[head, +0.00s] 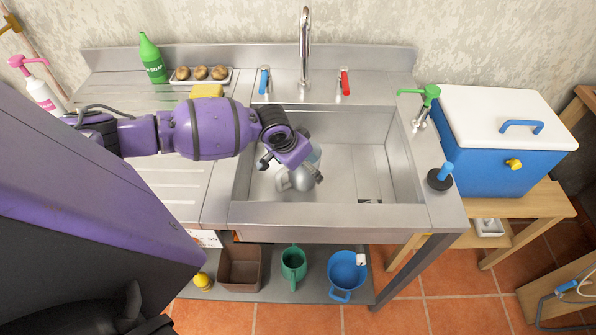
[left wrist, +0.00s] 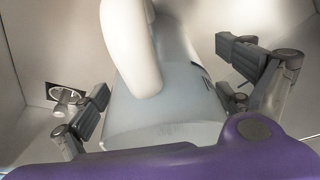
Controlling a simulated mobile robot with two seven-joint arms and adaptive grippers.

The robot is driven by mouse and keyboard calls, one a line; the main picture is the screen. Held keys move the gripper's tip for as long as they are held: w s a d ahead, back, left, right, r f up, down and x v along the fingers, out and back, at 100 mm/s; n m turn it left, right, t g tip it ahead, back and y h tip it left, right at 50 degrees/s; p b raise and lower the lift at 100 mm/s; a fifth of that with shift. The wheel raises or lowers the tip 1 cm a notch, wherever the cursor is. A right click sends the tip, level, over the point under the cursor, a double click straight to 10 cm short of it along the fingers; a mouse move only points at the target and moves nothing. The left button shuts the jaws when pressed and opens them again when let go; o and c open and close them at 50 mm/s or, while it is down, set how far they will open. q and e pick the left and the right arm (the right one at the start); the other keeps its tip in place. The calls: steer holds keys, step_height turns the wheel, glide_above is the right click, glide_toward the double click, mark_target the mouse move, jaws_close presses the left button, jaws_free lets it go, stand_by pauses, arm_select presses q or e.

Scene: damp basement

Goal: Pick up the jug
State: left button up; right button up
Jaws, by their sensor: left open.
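The jug (head: 303,180) is in the sink basin, toward its left side, partly hidden in the head view by my left gripper (head: 291,170). It has a pale grey-blue body and a light, thick handle. In the left wrist view the jug (left wrist: 170,118) fills the middle, with its handle curving up toward the camera. My left gripper (left wrist: 168,85) is open, with one finger on either side of the jug's body. Gaps show between the fingers and the jug, and I cannot make out any contact. My right gripper does not show.
The steel sink (head: 410,195) has raised walls around the jug and a tall tap (head: 305,45) behind. A green soap bottle (head: 152,60) and a tray of potatoes (head: 229,75) stand back left. A blue cooler (head: 495,155) stands right.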

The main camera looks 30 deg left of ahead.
arm_select(q)
steer(key=shift+r, duration=0.15)
steer(key=c, duration=2)
